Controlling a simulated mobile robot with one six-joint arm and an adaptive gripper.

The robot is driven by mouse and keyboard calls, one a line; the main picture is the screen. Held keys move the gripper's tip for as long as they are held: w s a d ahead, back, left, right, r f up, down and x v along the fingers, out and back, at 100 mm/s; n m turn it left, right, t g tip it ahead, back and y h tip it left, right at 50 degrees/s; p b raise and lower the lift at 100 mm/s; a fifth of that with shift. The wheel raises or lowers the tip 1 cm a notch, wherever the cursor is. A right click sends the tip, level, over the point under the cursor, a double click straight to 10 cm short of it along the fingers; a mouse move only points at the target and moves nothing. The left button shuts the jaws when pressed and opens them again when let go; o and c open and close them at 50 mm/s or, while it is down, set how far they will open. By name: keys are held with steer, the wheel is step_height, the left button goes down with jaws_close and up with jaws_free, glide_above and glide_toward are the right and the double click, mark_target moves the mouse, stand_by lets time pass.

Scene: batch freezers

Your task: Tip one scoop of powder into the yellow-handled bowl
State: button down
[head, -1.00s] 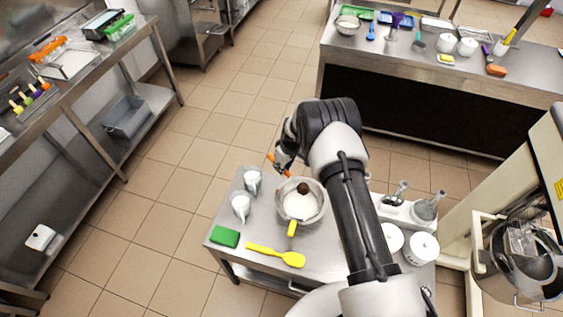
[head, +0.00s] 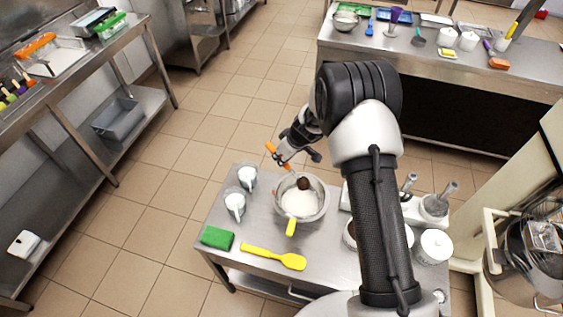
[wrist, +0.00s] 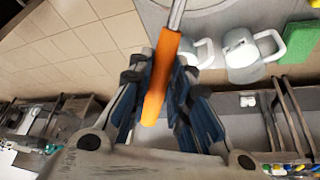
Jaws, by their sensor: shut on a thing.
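The yellow-handled bowl (head: 322,209) is a round metal bowl on the small steel table, with white contents inside. Its yellow handle (head: 291,227) points toward the front. My gripper (head: 284,158) is at the bowl's far side, shut on the orange handle (head: 271,148) of a scoop. The handle also shows between the fingers in the wrist view (wrist: 158,85). The scoop's thin metal shaft runs down to its head, which shows as a dark brown rounded mass (head: 303,184) over the bowl. The scoop's head is out of the wrist view. Whether any powder has fallen cannot be told.
Two white jugs (head: 247,179) stand left of the bowl. A green sponge (head: 217,238) and a yellow spatula (head: 270,256) lie in front. White lidded tubs (head: 434,246) and a white machine part with metal cups (head: 435,206) stand to the right.

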steer(key=shift+s+d+r+t+y+b, duration=0.25)
steer(key=shift+r+t+y+b, duration=0.2)
steer(key=shift+b, duration=3.7)
steer(key=t+y+b, duration=0.1)
steer(key=b, duration=0.8)
steer(key=shift+s+d+r, duration=0.35)
steer(key=shift+d+r, duration=0.05)
steer(key=b, duration=0.3)
steer(key=shift+s+d+r+t, duration=0.15)
steer(key=shift+s+t, duration=0.05)
steer(key=shift+t, duration=0.05)
steer(key=y+b, duration=0.1)
steer(key=b, duration=0.2)
steer(key=shift+s+d+r+t+b, duration=0.3)
steer(key=shift+d+t+b, duration=0.05)
steer(key=shift+t+b, duration=0.05)
steer(key=shift+s+d+r+t+y, duration=0.25)
steer(key=shift+s+r+t+y, duration=0.1)
steer(key=shift+r+y, duration=0.15)
steer(key=shift+s+d+r+t+y, duration=0.2)
steer(key=shift+s+d+t+y, duration=0.3)
steer(key=shift+d, duration=0.05)
steer(key=shift+s+d+r+t+y, duration=0.2)
steer(key=shift+s+d+t+y, duration=0.25)
steer(key=shift+d, duration=0.05)
steer(key=shift+s+d+r+t+y, duration=0.35)
steer(key=shift+s+d+t+y, duration=0.15)
steer(key=shift+s+t+y, duration=0.1)
steer(key=shift+d, duration=0.15)
